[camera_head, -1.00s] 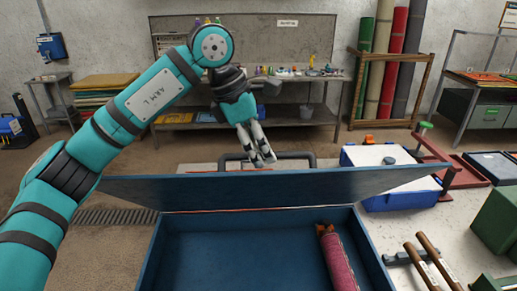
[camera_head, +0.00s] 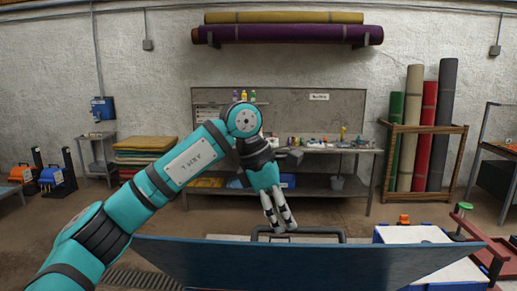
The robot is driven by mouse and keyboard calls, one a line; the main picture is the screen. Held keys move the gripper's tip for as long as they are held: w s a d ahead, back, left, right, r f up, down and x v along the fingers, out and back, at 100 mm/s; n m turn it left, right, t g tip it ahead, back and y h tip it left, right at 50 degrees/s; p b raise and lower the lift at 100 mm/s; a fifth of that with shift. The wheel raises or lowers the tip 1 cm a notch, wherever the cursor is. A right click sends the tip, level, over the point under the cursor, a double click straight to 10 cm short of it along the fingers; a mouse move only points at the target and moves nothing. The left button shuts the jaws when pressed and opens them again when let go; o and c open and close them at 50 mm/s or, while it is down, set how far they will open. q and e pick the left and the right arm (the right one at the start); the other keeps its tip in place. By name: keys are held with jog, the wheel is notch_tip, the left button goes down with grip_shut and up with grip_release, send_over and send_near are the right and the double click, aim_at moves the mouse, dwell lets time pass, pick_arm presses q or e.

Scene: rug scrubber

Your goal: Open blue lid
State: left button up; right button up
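The blue lid (camera_head: 310,264) is raised and shows as a wide dark blue panel along the bottom of the head view. The box under it is out of the picture now. My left gripper (camera_head: 283,227) points down just above the lid's top edge, near the middle. Its fingers look close together, and I cannot tell whether they touch each other or the lid. Nothing is visibly held. My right gripper is not in view.
A black handle-like bar (camera_head: 325,231) shows just behind the lid's top edge. A white and blue box (camera_head: 412,234) stands to the right, beside a red frame (camera_head: 490,256). A workbench (camera_head: 330,152) and a wooden rack of rolled rugs (camera_head: 398,170) stand farther back.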

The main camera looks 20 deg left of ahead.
pick_arm(q)
jog(key=w+a+r, duration=0.6)
jog(key=a+r, duration=0.1)
jog(key=r, duration=0.3)
jog(key=shift+w+a, duration=0.3)
jog(key=shift+w, duration=0.05)
dwell(0.8)
jog(key=shift+s+r, duration=0.1)
dwell(0.3)
jog(key=s+d+r+b, duration=0.3)
jog(key=s+r+b, duration=0.15)
jog(key=s, duration=0.45)
jog(key=shift+g, duration=0.4)
jog(key=x, duration=0.5)
jog(key=w+x, duration=0.1)
jog(key=x, duration=0.2)
jog(key=shift+f, duration=0.15)
jog(key=p+x, duration=0.2)
jog(key=x, duration=0.7)
jog(key=shift+d+p, duration=0.1)
jog(key=shift+p, duration=0.2)
jog(key=shift+s, duration=0.1)
